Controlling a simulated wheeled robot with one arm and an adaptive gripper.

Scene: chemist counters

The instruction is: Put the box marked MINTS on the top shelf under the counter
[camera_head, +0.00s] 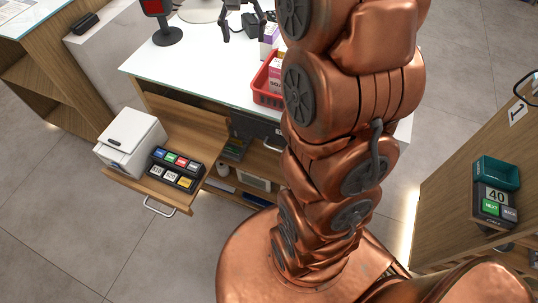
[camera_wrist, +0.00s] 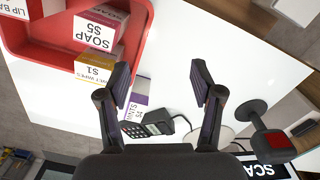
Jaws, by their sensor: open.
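The MINTS box, purple and white with a price label, stands on the white counter (camera_head: 205,65), partly hidden behind my arm in the head view (camera_head: 268,40). In the wrist view, the MINTS box (camera_wrist: 135,108) is partly covered by my left finger. My gripper (camera_head: 243,27) is open and empty above the counter, left of the box. Its spread fingers also show in the wrist view (camera_wrist: 162,85), with bare counter between their tips. The shelves under the counter (camera_head: 262,160) are partly hidden by my arm and the open drawer.
A red basket (camera_head: 262,98) with soap and other boxes stands beside the MINTS box. A card terminal (camera_wrist: 150,125) and a scanner (camera_head: 167,33) are on the counter. An open drawer (camera_head: 180,196) with a white device (camera_head: 128,140) and a button panel (camera_head: 175,168) juts out in front.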

